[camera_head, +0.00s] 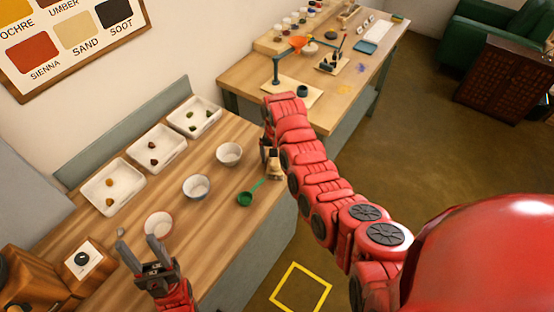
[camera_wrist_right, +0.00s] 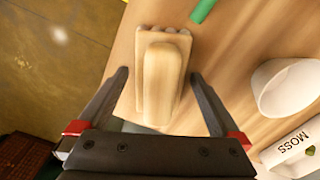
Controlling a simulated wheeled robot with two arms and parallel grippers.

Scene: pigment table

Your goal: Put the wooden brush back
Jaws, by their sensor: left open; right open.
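The wooden brush (camera_wrist_right: 160,80), a pale block with a rounded handle on a flat base, lies on the wooden table in the right wrist view. In the head view the brush (camera_head: 275,174) is partly hidden by my right gripper at the table's right edge. My right gripper (camera_wrist_right: 161,76) is open, with one finger on each side of the brush's handle and visible gaps between. In the head view my right gripper (camera_head: 268,152) is mostly covered by its own arm.
A green scoop (camera_head: 250,192) lies close to the brush. White trays (camera_head: 113,187) with lumps line the back. A second table (camera_head: 235,79) stands beyond.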

